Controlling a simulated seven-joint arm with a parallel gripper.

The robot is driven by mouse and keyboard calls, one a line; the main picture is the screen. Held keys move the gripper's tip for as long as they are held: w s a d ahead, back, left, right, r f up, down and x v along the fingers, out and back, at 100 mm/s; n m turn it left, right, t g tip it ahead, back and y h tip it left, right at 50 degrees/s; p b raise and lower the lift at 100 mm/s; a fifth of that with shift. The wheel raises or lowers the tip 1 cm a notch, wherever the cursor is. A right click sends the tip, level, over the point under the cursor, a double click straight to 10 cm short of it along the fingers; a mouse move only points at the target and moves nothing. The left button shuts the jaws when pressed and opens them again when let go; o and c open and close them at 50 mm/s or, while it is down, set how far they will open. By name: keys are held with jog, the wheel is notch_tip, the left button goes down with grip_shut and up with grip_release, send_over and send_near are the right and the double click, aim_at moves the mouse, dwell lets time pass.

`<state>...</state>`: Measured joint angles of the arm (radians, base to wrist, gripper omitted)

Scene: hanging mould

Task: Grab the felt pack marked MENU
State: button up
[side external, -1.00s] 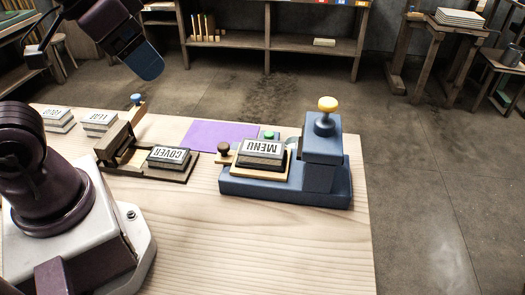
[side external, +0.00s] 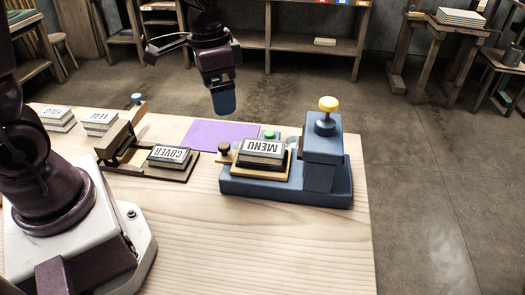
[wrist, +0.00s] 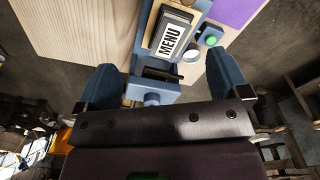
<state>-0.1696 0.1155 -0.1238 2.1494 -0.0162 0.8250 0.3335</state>
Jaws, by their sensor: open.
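The felt pack marked MENU (side external: 262,150) is a dark and grey block with a white label. It lies on a light wooden board (side external: 246,167) on the blue press (side external: 285,190). The pack also shows near the top of the wrist view (wrist: 171,40). My gripper (side external: 223,103) is above the table's far side, up and to the left of the pack, apart from it. In the wrist view its two blue fingers (wrist: 165,80) are wide apart with nothing held between them.
A COVER pack (side external: 169,155) sits on a dark hinged wooden holder to the left. LEAF (side external: 101,121) and FOLIO (side external: 57,116) packs stand farther left. The press has a yellow-knobbed column (side external: 327,104) right of MENU. A purple sheet (side external: 215,134) lies behind. The front table is clear.

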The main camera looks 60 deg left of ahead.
jog(key=w+f+m, duration=0.2)
jog(key=w+f, duration=0.2)
jog(key=m, duration=0.4)
send_over(263, 147)
jog(key=shift+h, duration=0.4)
jog(key=f, duration=0.7)
jog(key=shift+s+a+f, duration=0.2)
jog(key=shift+s+a, duration=0.15)
jog(key=shift+a, duration=0.05)
jog(key=f, duration=0.5)
jog(key=shift+w+d+f, duration=0.3)
jog(key=shift+d, duration=0.1)
jog(key=c, duration=1.1)
jog(key=shift+o, duration=0.2)
jog(key=shift+r, duration=0.15)
